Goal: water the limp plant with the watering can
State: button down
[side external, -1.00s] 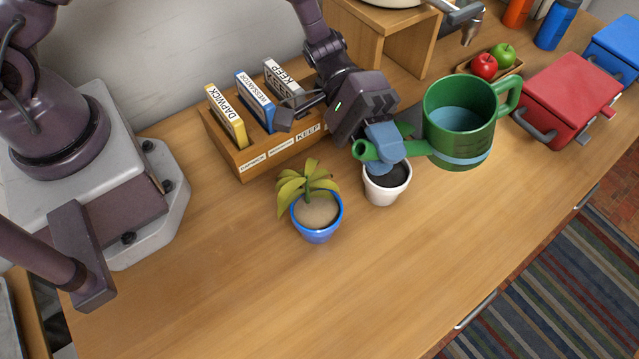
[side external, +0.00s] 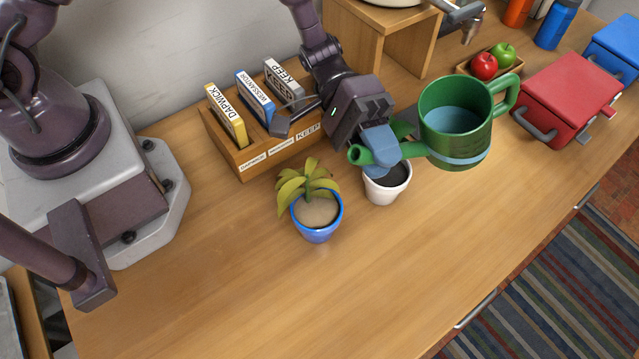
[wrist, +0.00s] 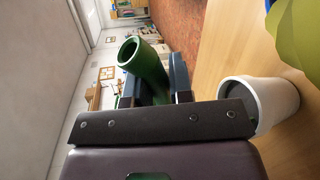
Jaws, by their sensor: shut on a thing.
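The green watering can (side external: 450,145) has a pale blue band and water showing inside. My gripper (side external: 382,147) is shut on the can's spout and holds the can in the air, roughly level. The spout tip points left, above the white pot's near-left side. In the wrist view the spout (wrist: 145,62) stands between the jaws. The limp plant (side external: 303,183) has drooping yellow-green leaves and pale dry soil in a blue pot (side external: 318,235). It stands left of the spout tip. A white pot (side external: 381,196) with dark soil sits below my gripper, partly hidden.
A wooden holder (side external: 255,168) with labelled boxes stands behind the plants. A red box (side external: 570,90), a tray with a red apple (side external: 484,66) and a green apple, and a wooden stand (side external: 398,45) are at the back right. The table's front middle is clear.

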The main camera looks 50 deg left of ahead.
aim_at(439, 130)
jog(key=shift+s+a+f+m+t+p, duration=0.15)
jog(key=shift+s+f+m+p, duration=0.2)
jog(key=shift+s+m, duration=0.2)
jog(key=shift+s+a+f+m+t+p, duration=0.15)
jog(key=shift+s+f+m+p, duration=0.2)
jog(key=shift+m, duration=0.3)
dwell(3.8)
jog(key=shift+w+d+r+n+g, duration=0.2)
jog(key=shift+w+r+n, duration=0.25)
jog(key=shift+n, duration=0.15)
jog(key=shift+w+d+r+n+g, duration=0.1)
jog(key=shift+w+r+n+g, duration=0.15)
jog(key=shift+w+n, duration=0.3)
jog(key=shift+w+d+r+n+b, duration=0.1)
jog(key=shift+w+r+n+b, duration=0.3)
jog(key=shift+r, duration=0.3)
jog(key=shift+w+d+r+n+b, duration=0.1)
jog(key=shift+w+r+n, duration=0.05)
jog(key=shift+r+n, duration=0.4)
jog(key=shift+w+d+r+n+g+b, duration=0.15)
jog(key=shift+w+r+n+g+b, duration=0.2)
jog(key=shift+w+r+n+g, duration=0.25)
jog(key=shift+s+f, duration=0.15)
jog(key=shift+f, duration=0.05)
